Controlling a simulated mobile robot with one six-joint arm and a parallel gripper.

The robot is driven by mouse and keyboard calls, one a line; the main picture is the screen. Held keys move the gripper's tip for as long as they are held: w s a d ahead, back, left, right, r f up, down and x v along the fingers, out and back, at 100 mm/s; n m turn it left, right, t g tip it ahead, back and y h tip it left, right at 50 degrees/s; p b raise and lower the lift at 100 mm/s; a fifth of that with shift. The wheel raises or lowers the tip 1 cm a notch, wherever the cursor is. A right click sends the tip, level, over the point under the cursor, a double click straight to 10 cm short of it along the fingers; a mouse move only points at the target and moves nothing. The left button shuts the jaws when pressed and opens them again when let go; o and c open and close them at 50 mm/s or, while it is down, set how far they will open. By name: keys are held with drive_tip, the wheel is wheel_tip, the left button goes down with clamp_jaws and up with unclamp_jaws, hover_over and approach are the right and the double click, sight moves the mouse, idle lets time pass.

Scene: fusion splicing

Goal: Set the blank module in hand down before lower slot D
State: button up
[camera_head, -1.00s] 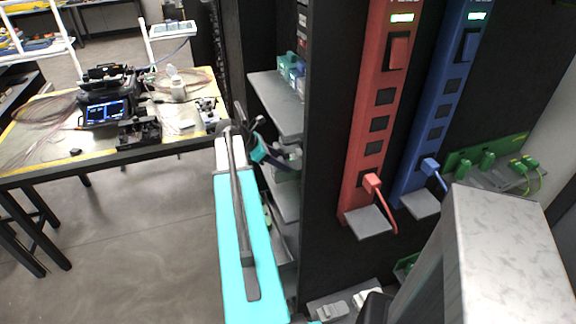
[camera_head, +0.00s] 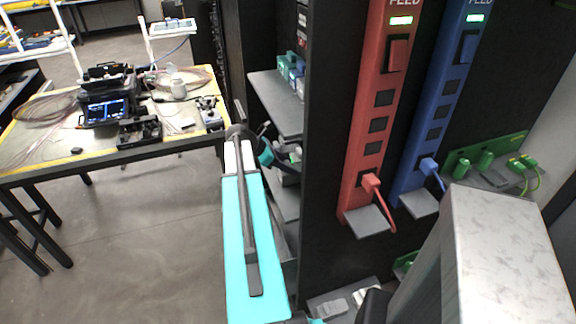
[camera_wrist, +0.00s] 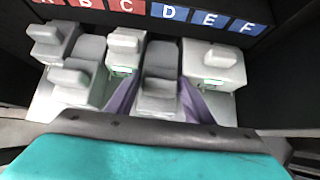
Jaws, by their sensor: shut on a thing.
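In the wrist view, my gripper (camera_wrist: 161,80) has its two purple-grey fingers on either side of a grey blank module (camera_wrist: 161,58) with a block-shaped handle at its near end. The gripper is shut on this module. The module lies below the blue D label (camera_wrist: 168,12), its far end towards the dark rack face. The lower slot D opening is hidden or too dark to make out. I cannot tell whether the module touches the pale surface under it.
Similar grey modules stand close by: several on the left, such as one (camera_wrist: 125,45) under the red labels, and one (camera_wrist: 212,62) on the right under the E label (camera_wrist: 209,18). Red (camera_head: 378,100) and blue (camera_head: 437,110) power strips are on the rack. A workbench (camera_head: 150,151) stands far left.

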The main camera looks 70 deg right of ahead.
drive_tip(key=shift+f, duration=0.35)
drive_tip(key=o, duration=1.4)
drive_tip(key=shift+r, duration=0.1)
drive_tip(key=b+v, duration=0.2)
drive_tip(key=v, duration=1)
drive_tip(key=shift+a, duration=0.1)
